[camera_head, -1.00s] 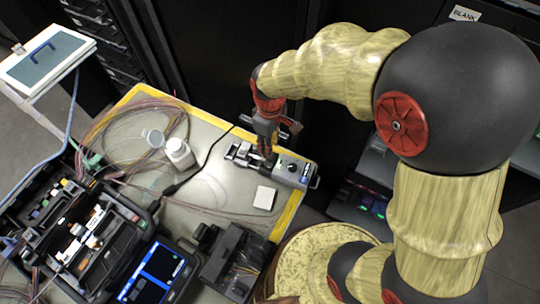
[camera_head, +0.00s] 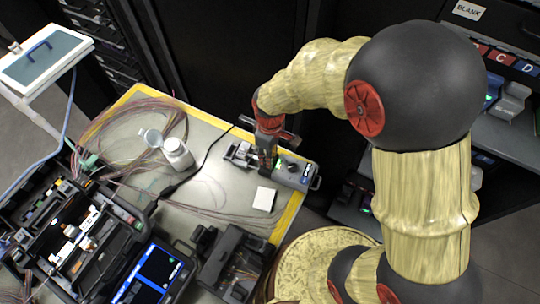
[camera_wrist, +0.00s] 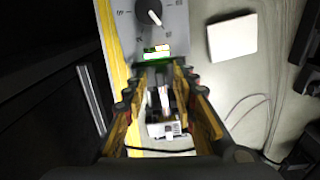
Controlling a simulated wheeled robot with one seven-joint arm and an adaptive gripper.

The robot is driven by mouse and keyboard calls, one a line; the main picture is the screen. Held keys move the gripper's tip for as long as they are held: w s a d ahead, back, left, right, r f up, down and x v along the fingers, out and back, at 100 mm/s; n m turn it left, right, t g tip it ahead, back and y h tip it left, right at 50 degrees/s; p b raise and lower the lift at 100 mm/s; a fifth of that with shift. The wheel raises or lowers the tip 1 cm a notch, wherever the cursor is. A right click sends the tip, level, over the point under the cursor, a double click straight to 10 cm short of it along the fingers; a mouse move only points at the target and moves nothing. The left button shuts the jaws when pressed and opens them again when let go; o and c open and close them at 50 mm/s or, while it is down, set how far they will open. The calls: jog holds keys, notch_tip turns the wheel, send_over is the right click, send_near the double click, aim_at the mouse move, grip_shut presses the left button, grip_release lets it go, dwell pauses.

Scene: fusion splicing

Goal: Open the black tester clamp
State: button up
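The tester is a grey box (camera_head: 297,173) with a black dial, standing near the right edge of the table. Its dial face also shows at the top of the wrist view (camera_wrist: 160,20), with a lit green strip at its near edge. A metal and white clamp section (camera_head: 238,153) extends left from the box. My gripper (camera_head: 267,160) points down over this section, beside the box. In the wrist view its two fingers (camera_wrist: 163,85) stand apart, one on each side of the clamp section (camera_wrist: 163,128). The black clamp itself is dark and mostly hidden between the fingers.
A white square block (camera_head: 264,198) lies in front of the tester. A white bottle (camera_head: 178,153), loose fibres and a black cable lie to the left. The splicer case with a blue screen (camera_head: 158,268) fills the lower left. The table's yellow edge (camera_head: 288,217) is close by.

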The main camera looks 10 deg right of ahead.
jog(key=shift+c, duration=0.4)
grip_shut()
jog(key=shift+r, duration=0.1)
jog(key=p, duration=0.1)
jog(key=g+p, duration=0.1)
jog(key=p, duration=0.1)
jog(key=shift+w+d+r+y, duration=0.2)
jog(key=shift+w+r+y, duration=0.1)
jog(key=shift+y, duration=0.1)
jog(key=shift+w+d+r+g+y+p, duration=0.15)
jog(key=shift+w+g+y+p, duration=0.2)
jog(key=shift+g+p, duration=0.3)
jog(key=shift+w+d+g+y+p, duration=0.1)
jog(key=shift+g+y+p, duration=0.35)
jog(key=shift+g, duration=0.4)
